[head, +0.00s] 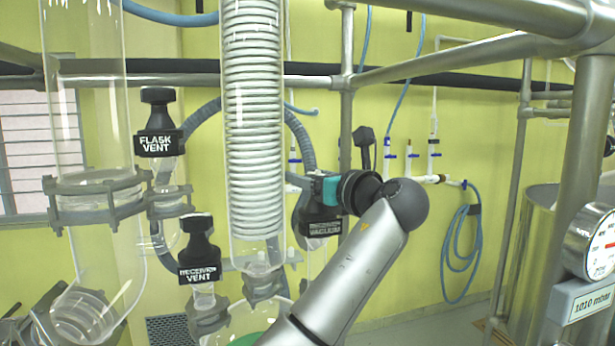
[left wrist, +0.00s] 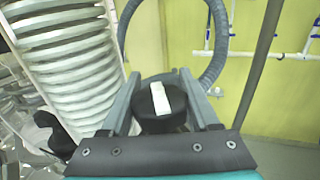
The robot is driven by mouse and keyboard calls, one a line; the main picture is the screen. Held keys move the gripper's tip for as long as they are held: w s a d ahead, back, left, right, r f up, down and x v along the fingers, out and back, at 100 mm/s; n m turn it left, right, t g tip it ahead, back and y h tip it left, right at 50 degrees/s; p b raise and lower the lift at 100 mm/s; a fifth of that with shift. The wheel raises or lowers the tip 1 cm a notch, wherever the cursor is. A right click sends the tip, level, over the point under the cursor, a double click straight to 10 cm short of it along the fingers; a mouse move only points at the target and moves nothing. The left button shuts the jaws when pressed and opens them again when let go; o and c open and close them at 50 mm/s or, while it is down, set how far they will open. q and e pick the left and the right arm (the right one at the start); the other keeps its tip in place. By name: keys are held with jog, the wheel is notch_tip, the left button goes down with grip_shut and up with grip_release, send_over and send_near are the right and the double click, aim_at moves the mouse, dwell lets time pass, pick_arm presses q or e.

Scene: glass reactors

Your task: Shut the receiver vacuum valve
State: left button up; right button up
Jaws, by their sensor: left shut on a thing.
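In the left wrist view a round black knob (left wrist: 160,108) with a white bar lies between the two grey fingers of my left gripper (left wrist: 157,88). The fingers are shut on this knob. The white bar points nearly straight up the picture, leaning slightly left. My right gripper is not in view.
The glass condenser with white coil (head: 252,120) stands close left of the gripper. The receiver vent valve (head: 199,250) and flask vent valve (head: 158,125) stand farther left. A metal post (head: 346,110) is behind. A round gauge (head: 590,243) is at right.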

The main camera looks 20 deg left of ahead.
pick_arm(q)
jog(key=c, duration=0.3)
jog(key=shift+m+t+h, duration=0.3)
jog(key=shift+t, duration=0.1)
jog(key=m+t+h, duration=0.1)
jog(key=h, duration=0.1)
jog(key=m+t+h, duration=0.2)
jog(key=d+m+t+h, duration=0.1)
jog(key=m+h, duration=0.1)
jog(key=shift+w+r+t+h, duration=0.1)
jog(key=shift+w+t+h, duration=0.2)
jog(key=shift+w+t, duration=0.1)
jog(key=m+h, duration=0.1)
jog(key=m+t+h, duration=0.1)
jog(key=h, duration=0.1)
jog(key=shift+w+d+m+h, duration=0.1)
jog(key=shift+d+m+h, duration=0.2)
jog(key=shift+d+m, duration=0.1)
jog(key=shift+d+m+h, duration=0.25)
jog(key=shift+m+h, duration=0.4)
jog(key=shift+h, duration=0.45)
jog(key=shift+d+m+h, duration=0.2)
jog(key=shift+m+h, duration=0.45)
jog(key=shift+h, duration=0.45)
jog(key=o, duration=1.1)
jog(key=shift+c, duration=0.2)
